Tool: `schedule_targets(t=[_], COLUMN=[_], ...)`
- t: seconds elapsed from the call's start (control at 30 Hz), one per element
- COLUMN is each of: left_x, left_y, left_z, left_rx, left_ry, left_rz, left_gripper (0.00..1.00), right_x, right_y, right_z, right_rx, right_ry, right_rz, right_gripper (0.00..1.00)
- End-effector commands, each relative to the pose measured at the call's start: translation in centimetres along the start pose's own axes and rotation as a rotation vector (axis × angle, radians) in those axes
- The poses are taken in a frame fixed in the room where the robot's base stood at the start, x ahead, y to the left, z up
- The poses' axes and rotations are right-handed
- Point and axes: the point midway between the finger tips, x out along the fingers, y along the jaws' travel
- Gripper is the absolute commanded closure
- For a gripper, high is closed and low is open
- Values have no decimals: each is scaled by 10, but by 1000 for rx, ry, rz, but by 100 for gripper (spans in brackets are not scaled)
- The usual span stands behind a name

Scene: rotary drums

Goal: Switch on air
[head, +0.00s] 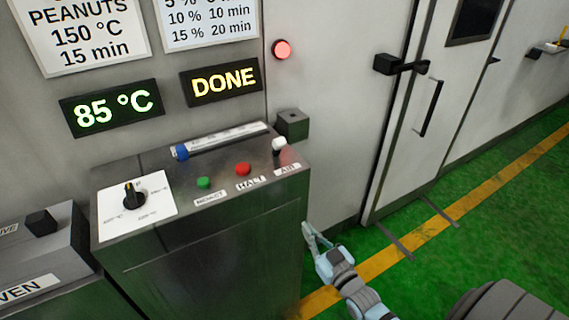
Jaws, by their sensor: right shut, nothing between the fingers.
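A white button (279,144) labelled AIR (287,169) is at the right end of the sloped control panel (225,209). A red button (243,169) labelled HALT and a green button (204,182) are to its left. My right gripper (306,232) is shut and empty, low beside the panel's right side, below and to the right of the AIR button and apart from it. My left gripper is out of view.
The panel also has a black rotary knob (132,195) and a blue slider knob (181,152). Displays above read 85 °C (112,108) and DONE (222,82). A red lamp (282,49) glows on the wall. A door with a handle (430,108) stands to the right. Green floor is clear.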

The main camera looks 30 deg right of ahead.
Motion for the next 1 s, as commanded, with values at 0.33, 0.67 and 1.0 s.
schedule_targets(t=[0.33, 0.67, 1.0], left_x=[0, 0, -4], left_y=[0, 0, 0], left_z=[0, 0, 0], left_rx=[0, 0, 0], left_ry=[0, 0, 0], left_rz=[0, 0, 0], left_gripper=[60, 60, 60], right_x=[-3, -1, 49], right_y=[-1, -1, 0], right_z=[-121, -122, -144], right_rx=[72, 71, 71], right_ry=[414, 415, 416], right_rz=[5, 6, 6], right_gripper=[100, 100, 100])
